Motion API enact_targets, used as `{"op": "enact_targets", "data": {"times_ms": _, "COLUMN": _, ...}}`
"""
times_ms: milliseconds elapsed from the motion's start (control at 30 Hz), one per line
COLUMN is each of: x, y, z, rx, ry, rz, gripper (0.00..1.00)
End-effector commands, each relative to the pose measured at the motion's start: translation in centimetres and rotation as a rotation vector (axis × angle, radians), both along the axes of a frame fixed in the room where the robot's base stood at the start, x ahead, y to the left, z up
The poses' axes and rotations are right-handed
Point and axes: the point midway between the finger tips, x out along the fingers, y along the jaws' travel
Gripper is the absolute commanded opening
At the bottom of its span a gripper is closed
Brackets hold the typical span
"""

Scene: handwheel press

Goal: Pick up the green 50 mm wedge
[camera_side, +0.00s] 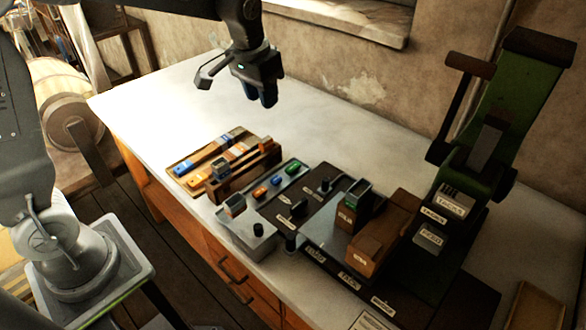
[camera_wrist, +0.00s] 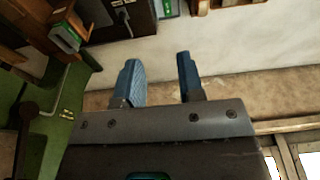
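I cannot read a 50 mm mark on any green piece. In the side view, a small green piece (camera_side: 292,168) lies in a dark tray beside orange and blue pieces. A block with a green-rimmed top (camera_side: 358,188) stands upright near the middle of the bench. The wrist view shows a green-edged piece (camera_wrist: 66,37) at upper left and another bit of green (camera_wrist: 168,8) at the top edge. My gripper (camera_side: 264,97) hangs above the back of the bench, apart from all of these. Its blue fingers (camera_wrist: 160,80) are spread with nothing between them.
A green lever press (camera_side: 510,110) stands at the right. A brown wooden block (camera_side: 383,235) is in front of it. A wooden tray (camera_side: 190,185) of blue and orange tools and a grey box (camera_side: 250,238) are at the left. The bench top (camera_side: 170,105) is clear at back left.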

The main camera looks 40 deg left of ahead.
Motion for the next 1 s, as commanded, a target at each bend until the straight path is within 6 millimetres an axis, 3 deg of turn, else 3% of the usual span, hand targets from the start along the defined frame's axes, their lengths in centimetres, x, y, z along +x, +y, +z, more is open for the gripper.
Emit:
{"op": "enact_targets", "data": {"times_ms": 33, "x": 1.8, "y": 0.1, "z": -1.7, "rx": 0.000, "ry": 0.032, "rz": 0.000, "gripper": 0.35}}
{"op": "enact_targets", "data": {"times_ms": 200, "x": 6.7, "y": 0.4, "z": -6.7, "rx": -0.001, "ry": 0.110, "rz": 0.000, "gripper": 0.35}}
{"op": "enact_targets", "data": {"times_ms": 400, "x": 9.7, "y": 0.7, "z": -11.5, "rx": -0.003, "ry": 0.170, "rz": -0.001, "gripper": 0.35}}
{"op": "enact_targets", "data": {"times_ms": 667, "x": 10.4, "y": 0.8, "z": -14.5, "rx": -0.003, "ry": 0.188, "rz": -0.001, "gripper": 0.35}}
{"op": "enact_targets", "data": {"times_ms": 1000, "x": 10.4, "y": 0.8, "z": -20.5, "rx": -0.003, "ry": 0.187, "rz": -0.001, "gripper": 0.35}}
